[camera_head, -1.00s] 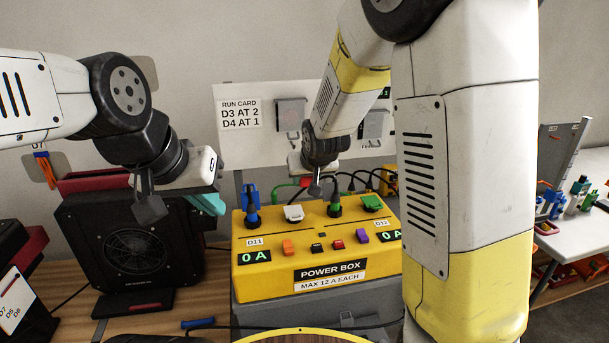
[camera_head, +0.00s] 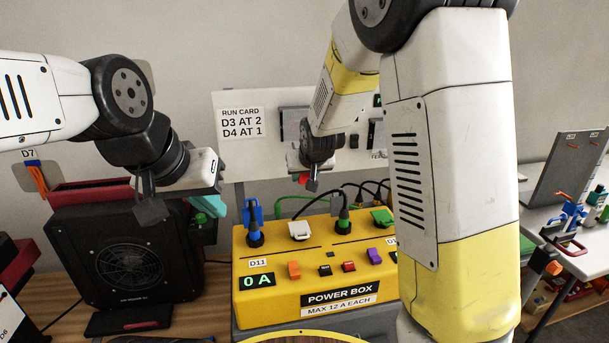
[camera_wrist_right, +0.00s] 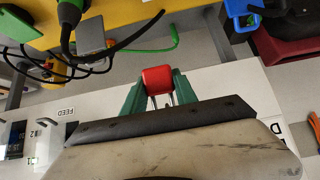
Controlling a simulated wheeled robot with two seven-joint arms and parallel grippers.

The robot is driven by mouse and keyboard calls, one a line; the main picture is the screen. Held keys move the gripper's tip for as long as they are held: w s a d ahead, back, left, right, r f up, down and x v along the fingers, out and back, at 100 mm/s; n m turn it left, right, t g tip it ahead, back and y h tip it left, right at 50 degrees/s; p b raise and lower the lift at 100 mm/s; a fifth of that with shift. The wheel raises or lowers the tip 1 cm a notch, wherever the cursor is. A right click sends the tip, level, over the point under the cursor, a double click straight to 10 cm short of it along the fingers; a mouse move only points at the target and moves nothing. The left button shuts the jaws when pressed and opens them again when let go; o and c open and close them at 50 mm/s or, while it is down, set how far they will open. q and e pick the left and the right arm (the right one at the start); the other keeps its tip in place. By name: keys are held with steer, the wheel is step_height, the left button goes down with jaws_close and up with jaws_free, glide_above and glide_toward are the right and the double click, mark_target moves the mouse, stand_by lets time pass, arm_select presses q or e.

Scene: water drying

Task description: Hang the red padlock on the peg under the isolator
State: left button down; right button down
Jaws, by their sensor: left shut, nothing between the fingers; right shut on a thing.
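The red padlock (camera_wrist_right: 157,79) is between the green fingers of my right gripper (camera_wrist_right: 158,92) in the right wrist view, its shackle toward the gripper. In the head view a small red part of the padlock (camera_head: 304,178) shows at my right gripper (camera_head: 309,182), in front of the white panel and above the power box. A grey isolator box (camera_head: 292,122) on the panel is partly hidden by my right arm. I cannot make out the peg. My left gripper (camera_head: 218,207) is shut and empty near the black fan unit, its teal fingers partly hidden.
The yellow power box (camera_head: 318,262) with plugs and cables stands below my right gripper. The black fan unit (camera_head: 130,262) stands at left. The run card (camera_head: 243,123) is on the panel (camera_head: 228,160). A cluttered side table (camera_head: 575,262) is at right.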

steer(key=w+a+f, duration=0.1)
steer(key=w, duration=0.5)
steer(key=shift+w+a+f, duration=0.15)
steer(key=shift+w+f, duration=0.05)
steer(key=shift+w, duration=0.15)
stand_by(0.4)
stand_by(0.6)
steer(key=c, duration=0.9)
jaws_free()
